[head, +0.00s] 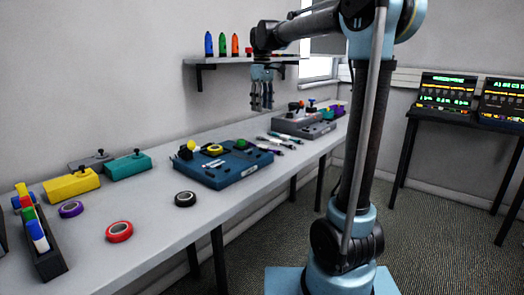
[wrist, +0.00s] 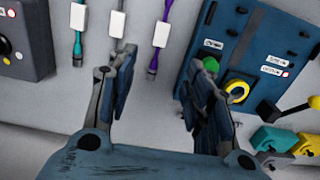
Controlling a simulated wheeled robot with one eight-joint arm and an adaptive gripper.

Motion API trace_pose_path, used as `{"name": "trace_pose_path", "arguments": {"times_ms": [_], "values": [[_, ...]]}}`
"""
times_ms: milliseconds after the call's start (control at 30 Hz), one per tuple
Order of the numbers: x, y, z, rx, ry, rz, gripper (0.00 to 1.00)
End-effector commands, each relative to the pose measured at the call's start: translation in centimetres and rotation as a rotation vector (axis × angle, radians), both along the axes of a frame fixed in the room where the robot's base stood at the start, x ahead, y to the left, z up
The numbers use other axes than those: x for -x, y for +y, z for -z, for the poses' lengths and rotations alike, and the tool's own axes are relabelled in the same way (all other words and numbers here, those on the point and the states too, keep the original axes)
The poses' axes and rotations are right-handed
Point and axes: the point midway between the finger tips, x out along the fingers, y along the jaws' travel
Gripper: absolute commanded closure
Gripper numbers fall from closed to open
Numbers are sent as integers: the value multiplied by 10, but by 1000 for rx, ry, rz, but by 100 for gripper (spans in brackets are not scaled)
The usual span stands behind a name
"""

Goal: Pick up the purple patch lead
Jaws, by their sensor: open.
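In the head view the leads (head: 281,140) are small, and I cannot surely tell which is purple. My gripper (wrist: 165,66) is open and empty. Its fingers point down above the table, and the purple lead's lower end shows between the fingertips. In the head view my gripper (head: 261,106) hangs clear above the table.
A blue panel box (head: 222,165) with a yellow ring stands beside the leads, and a grey box (head: 303,124) stands beyond them. Tape rolls, including a red one (head: 119,232), and coloured blocks lie nearer. A wall shelf (head: 235,61) hangs behind my gripper.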

Motion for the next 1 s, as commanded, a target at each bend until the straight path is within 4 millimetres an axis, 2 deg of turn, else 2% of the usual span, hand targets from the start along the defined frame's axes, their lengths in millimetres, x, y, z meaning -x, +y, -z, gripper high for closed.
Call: {"name": "trace_pose_path", "arguments": {"times_ms": [533,700,867,1000], "values": [[1,-1,93,0,0,1,53],[0,-1,111,0,0,1,53],[0,0,118,0,0,1,53],[0,1,135,0,0,1,53]]}}
